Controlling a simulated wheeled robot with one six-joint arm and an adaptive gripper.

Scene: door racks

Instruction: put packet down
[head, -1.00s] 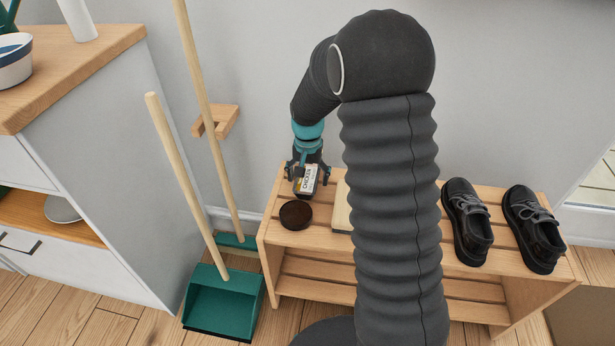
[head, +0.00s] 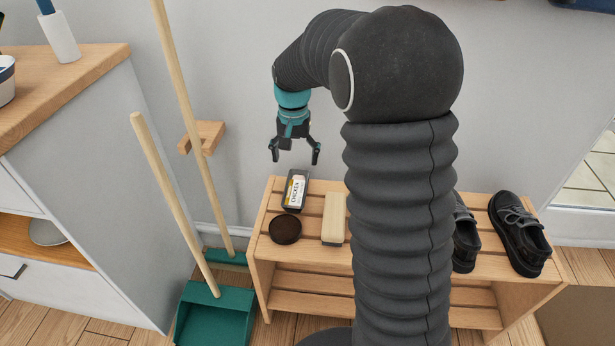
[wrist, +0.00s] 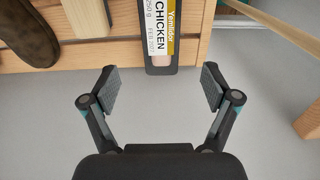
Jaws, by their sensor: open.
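The packet (head: 296,191), with a white and yellow label reading CHICKEN, lies on the slatted wooden rack (head: 274,249) near its back left corner. It also shows at the top of the wrist view (wrist: 160,34), cut off by the frame edge. My gripper (head: 294,157) is open and empty, above and apart from the packet. In the wrist view the two fingers (wrist: 158,90) are spread wide with nothing between them.
A broom handle (head: 183,100) and green dustpan (head: 215,318) stand left. My arm hides the rack's middle.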

